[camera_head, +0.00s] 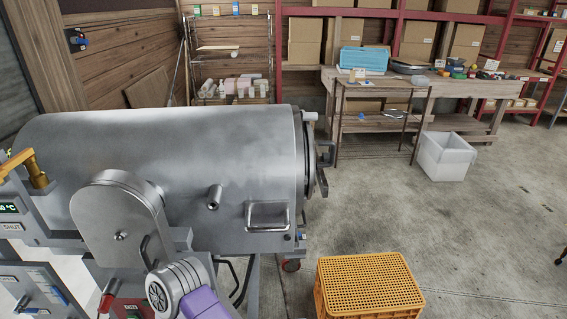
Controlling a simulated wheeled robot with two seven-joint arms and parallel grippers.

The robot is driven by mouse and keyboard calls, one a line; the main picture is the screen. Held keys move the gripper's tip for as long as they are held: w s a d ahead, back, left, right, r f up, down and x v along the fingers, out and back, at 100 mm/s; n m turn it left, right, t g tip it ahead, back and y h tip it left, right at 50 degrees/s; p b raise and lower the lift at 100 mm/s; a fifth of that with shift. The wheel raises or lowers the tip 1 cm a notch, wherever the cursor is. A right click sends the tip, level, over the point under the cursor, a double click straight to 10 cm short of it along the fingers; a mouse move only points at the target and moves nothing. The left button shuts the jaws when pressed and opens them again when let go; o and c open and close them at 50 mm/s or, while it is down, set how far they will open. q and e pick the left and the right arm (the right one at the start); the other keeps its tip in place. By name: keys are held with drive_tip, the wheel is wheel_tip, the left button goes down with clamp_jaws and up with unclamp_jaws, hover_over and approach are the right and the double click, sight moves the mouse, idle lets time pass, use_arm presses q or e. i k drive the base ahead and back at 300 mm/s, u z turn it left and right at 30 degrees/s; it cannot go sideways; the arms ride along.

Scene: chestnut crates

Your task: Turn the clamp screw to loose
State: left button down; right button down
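A large grey metal drum (200,150) lies on its side across the left half of the head view. At its right end is a round lid edge with dark clamp-like hardware (322,180), seen nearly edge-on. I cannot tell which part of it is the clamp screw or how it is turned. A grey and purple arm link, probably mine, rises at the bottom, in front of the drum. No gripper fingers show, so neither gripper is in view.
A yellow slatted crate (370,285) stands on the floor right of the drum. Behind are a white bin (445,157), a wooden bench (425,92) with a blue tub (364,60), and a wire rack (232,50). Control panels (12,226) stand at the left. The floor at right is mostly clear.

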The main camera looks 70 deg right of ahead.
sight(325, 158)
drive_tip(key=u, duration=0.75)
drive_tip(key=k, duration=1.5)
drive_tip(key=z, duration=2.9)
drive_tip(key=i, duration=1.1)
drive_tip(key=u, duration=0.6)
